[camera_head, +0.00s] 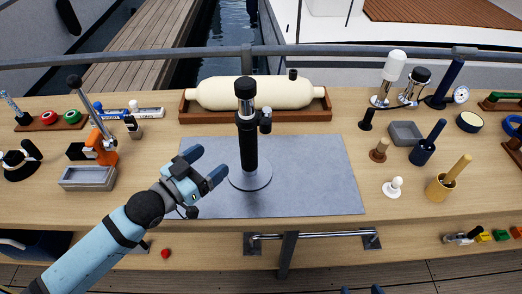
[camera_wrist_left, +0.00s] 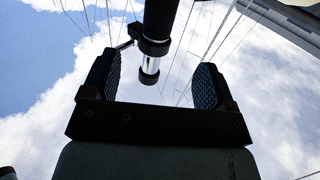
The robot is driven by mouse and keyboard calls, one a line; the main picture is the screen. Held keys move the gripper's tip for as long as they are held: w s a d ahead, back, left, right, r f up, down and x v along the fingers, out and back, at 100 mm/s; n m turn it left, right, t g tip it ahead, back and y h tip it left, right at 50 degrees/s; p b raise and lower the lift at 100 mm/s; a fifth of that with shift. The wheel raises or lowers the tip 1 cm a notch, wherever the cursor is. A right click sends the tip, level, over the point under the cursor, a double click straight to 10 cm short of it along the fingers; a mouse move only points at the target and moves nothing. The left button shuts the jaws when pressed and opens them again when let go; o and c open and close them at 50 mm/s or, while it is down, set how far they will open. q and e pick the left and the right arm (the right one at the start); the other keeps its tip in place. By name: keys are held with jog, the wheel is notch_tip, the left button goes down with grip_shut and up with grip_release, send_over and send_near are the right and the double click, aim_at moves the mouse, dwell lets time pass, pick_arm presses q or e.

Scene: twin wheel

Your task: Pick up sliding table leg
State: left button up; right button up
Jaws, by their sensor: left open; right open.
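The sliding table leg (camera_head: 249,145) stands upright on its round grey base on the grey mat (camera_head: 318,180). It has a black tube, a chrome section near the top, a black cap and a side knob. My left gripper (camera_head: 205,164) is open and empty, just left of the leg's lower tube and apart from it. In the left wrist view the leg (camera_wrist_left: 160,22) shows beyond and between the open fingers (camera_wrist_left: 155,88), against the sky. Only two dark tips of my right gripper (camera_head: 361,290) show at the bottom edge; they stand apart.
A cream cylinder (camera_head: 254,93) lies in a wooden cradle (camera_head: 190,111) behind the leg. A grey tray (camera_head: 88,178) and an orange stand (camera_head: 103,150) are at left. A white knob (camera_head: 394,187), wooden cup (camera_head: 437,190) and several tools are at right. The mat around the leg is clear.

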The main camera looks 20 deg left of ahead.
aim_at(241, 139)
pick_arm(q)
jog(key=x, duration=0.7)
jog(key=shift+w+r+p, duration=0.1)
jog(key=shift+w+p, duration=0.05)
jog(key=shift+p, duration=0.2)
jog(key=x, duration=0.6)
jog(key=shift+f+p, duration=0.3)
jog(key=shift+p, duration=0.05)
grip_shut()
